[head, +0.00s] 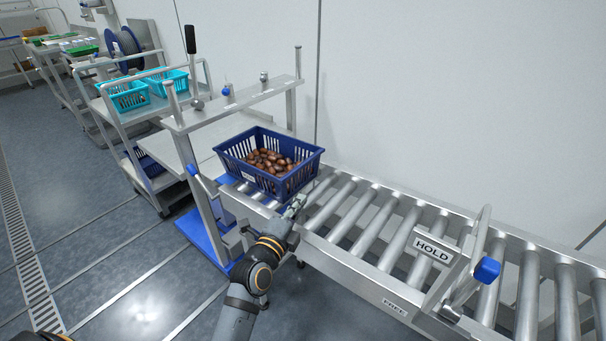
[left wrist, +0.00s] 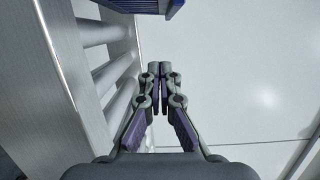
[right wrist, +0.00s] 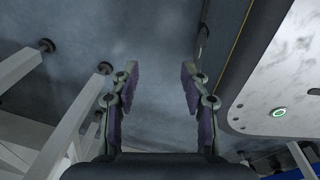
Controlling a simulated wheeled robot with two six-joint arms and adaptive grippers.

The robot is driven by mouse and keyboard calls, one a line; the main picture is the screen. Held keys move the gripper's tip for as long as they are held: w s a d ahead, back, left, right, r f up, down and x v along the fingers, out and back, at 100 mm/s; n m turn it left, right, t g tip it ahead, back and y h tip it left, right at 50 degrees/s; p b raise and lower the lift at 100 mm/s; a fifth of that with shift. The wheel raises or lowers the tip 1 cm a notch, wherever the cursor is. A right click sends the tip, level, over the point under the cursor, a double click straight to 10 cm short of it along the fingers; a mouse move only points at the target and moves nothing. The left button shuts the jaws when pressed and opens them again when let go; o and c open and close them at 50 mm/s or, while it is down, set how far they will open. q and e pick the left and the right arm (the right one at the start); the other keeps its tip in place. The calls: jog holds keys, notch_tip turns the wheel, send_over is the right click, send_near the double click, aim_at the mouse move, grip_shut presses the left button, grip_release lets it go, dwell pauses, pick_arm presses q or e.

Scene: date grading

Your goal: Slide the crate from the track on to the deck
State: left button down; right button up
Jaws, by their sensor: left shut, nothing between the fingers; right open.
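The dark blue slatted crate (head: 240,172) holds brown dates and sits upright at the left end of the roller track (head: 370,272). The light grey deck (head: 178,149) lies just left of it; how far the crate's base overlaps the deck is hidden. My left gripper (head: 297,204) is shut and empty by the crate's near right corner, low over the rollers; contact cannot be told. In the left wrist view its closed fingertips (left wrist: 160,72) point toward a blue crate edge (left wrist: 146,7). My right gripper (right wrist: 158,78) is open and empty above the floor.
A metal frame (head: 245,105) with a lever stands over the deck side. A HOLD sign (head: 436,247) and blue-tipped handle (head: 487,270) stand over the track at right. A cart with turquoise baskets (head: 128,97) is at back left. The wall runs behind the track.

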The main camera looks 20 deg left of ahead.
aim_at(301, 177)
pick_arm(q)
jog(key=w+p, duration=0.1)
jog(key=w, duration=0.2)
jog(key=w+a, duration=0.1)
jog(key=w, duration=0.3)
jog(key=w+a+p, duration=0.1)
jog(key=w, duration=0.2)
jog(key=shift+w+a+p, duration=0.15)
jog(key=shift+p, duration=0.15)
jog(key=shift+a, duration=0.25)
jog(key=shift+w, duration=0.1)
pick_arm(e)
jog(key=r, duration=0.3)
jog(key=shift+w, duration=0.2)
